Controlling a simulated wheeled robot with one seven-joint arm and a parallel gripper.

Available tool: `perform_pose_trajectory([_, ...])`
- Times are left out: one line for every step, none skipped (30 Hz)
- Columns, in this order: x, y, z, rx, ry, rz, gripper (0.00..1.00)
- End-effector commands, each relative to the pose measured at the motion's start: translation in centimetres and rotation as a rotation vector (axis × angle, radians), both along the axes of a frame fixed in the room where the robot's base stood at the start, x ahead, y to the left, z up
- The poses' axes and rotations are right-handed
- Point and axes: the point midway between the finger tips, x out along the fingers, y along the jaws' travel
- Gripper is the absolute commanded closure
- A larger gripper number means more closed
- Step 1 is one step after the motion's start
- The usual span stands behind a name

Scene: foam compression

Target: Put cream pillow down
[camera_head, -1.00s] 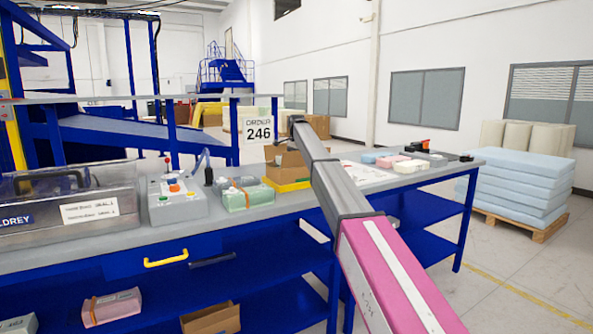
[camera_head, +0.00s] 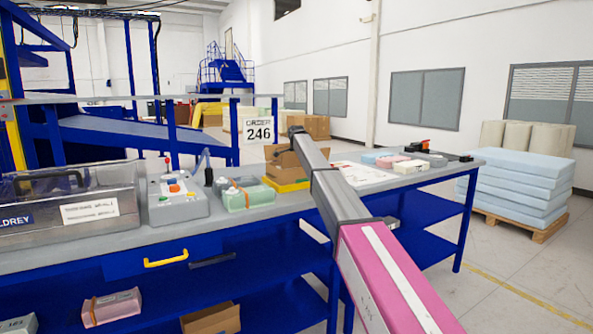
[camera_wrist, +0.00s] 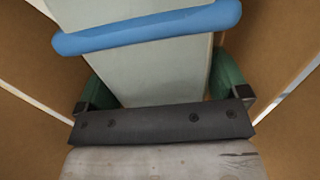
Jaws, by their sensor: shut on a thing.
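In the wrist view, my gripper (camera_wrist: 160,88) has its green fingers on both sides of the cream pillow (camera_wrist: 145,72). The pillow is a pale block with a blue band (camera_wrist: 150,28) across it. Its far end runs out of the top of the picture. Brown cardboard walls stand on both sides of it, so the pillow is between the walls of a box. In the head view, my arm reaches to the open cardboard box (camera_head: 284,162) on the bench. My gripper and the pillow are hidden there. Whether the pillow touches the box bottom cannot be told.
A yellow tray (camera_head: 288,185) is at the box's front. Small foam blocks (camera_head: 392,162) lie to the right. An order sign (camera_head: 258,131) stands behind.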

Motion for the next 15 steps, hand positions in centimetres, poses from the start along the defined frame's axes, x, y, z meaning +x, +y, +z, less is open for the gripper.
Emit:
perform_pose_trajectory([-0.01, -0.01, -0.15, 0.0, 0.0, 0.0, 0.33])
perform_pose_trajectory([-0.01, -0.01, -0.21, 0.0, 0.0, 0.0, 0.33])
perform_pose_trajectory([0.0, 0.0, -0.24, 0.0, 0.0, 0.0, 0.33])
perform_pose_trajectory([0.0, 0.0, -0.24, 0.0, 0.0, 0.0, 0.33])
perform_pose_trajectory([0.0, 0.0, -0.23, 0.0, 0.0, 0.0, 0.33])
perform_pose_trajectory([0.0, 0.0, -0.23, 0.0, 0.0, 0.0, 0.0])
perform_pose_trajectory([0.01, 0.01, -0.23, 0.0, 0.0, 0.0, 0.0])
perform_pose_trajectory([0.01, 0.01, -0.23, 0.0, 0.0, 0.0, 0.0])
perform_pose_trajectory([0.01, 0.01, -0.23, 0.0, 0.0, 0.0, 0.0])
perform_pose_trajectory([0.01, 0.01, -0.23, 0.0, 0.0, 0.0, 0.0])
perform_pose_trajectory([0.01, 0.01, -0.23, 0.0, 0.0, 0.0, 0.0])
perform_pose_trajectory([0.01, 0.01, -0.22, 0.0, 0.0, 0.0, 0.0])
perform_pose_trajectory([0.01, 0.01, -0.17, 0.0, 0.0, 0.0, 0.0])
perform_pose_trajectory([0.01, 0.0, -0.08, 0.0, 0.0, 0.0, 0.0])
perform_pose_trajectory([0.03, 0.01, 0.11, 0.0, 0.0, 0.0, 0.0])
